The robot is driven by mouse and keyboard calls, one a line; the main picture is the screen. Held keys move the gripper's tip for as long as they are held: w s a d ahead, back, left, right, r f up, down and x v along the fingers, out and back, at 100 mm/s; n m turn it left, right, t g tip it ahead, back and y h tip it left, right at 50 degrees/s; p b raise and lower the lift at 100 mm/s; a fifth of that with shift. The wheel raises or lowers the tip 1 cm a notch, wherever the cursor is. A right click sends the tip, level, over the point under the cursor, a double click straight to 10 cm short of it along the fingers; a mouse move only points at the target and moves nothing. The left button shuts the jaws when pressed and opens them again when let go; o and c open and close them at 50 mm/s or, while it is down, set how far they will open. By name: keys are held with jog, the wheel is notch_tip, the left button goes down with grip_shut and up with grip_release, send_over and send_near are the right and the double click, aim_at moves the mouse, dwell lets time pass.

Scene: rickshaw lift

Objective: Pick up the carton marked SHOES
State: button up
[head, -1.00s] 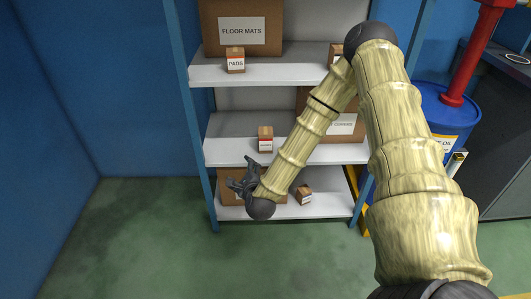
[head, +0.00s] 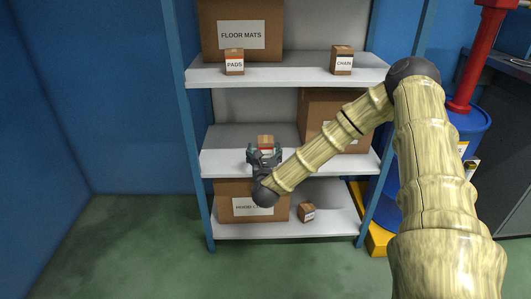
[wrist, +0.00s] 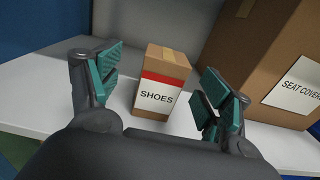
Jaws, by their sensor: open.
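The SHOES carton (wrist: 158,90) is a small brown box with a red band and a white label. It stands upright on the middle shelf (head: 240,163), and in the head view its top (head: 265,141) shows just behind my gripper (head: 264,155). In the wrist view my gripper (wrist: 160,90) is open, with one teal-padded finger on each side of the carton's front. Gaps show between the fingers and the carton, and nothing is held. In the head view my gripper hides most of the carton's front.
The large SEAT COVERS carton (wrist: 270,60) stands close on the right of the same shelf. Above are the FLOOR MATS (head: 240,30), PADS (head: 234,62) and CHAIN (head: 342,60) cartons. A large carton (head: 235,190) and a small one (head: 307,212) sit below. A blue drum (head: 467,125) stands right.

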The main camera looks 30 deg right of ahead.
aim_at(266, 141)
jog(key=shift+d+b+x, duration=0.15)
jog(key=shift+b+x, duration=0.25)
jog(key=shift+x, duration=1.25)
jog(key=shift+d+b+x, duration=0.15)
jog(key=shift+b+x, duration=0.25)
jog(key=shift+x, duration=1.2)
jog(key=shift+s, duration=0.2)
jog(key=c, duration=1.5)
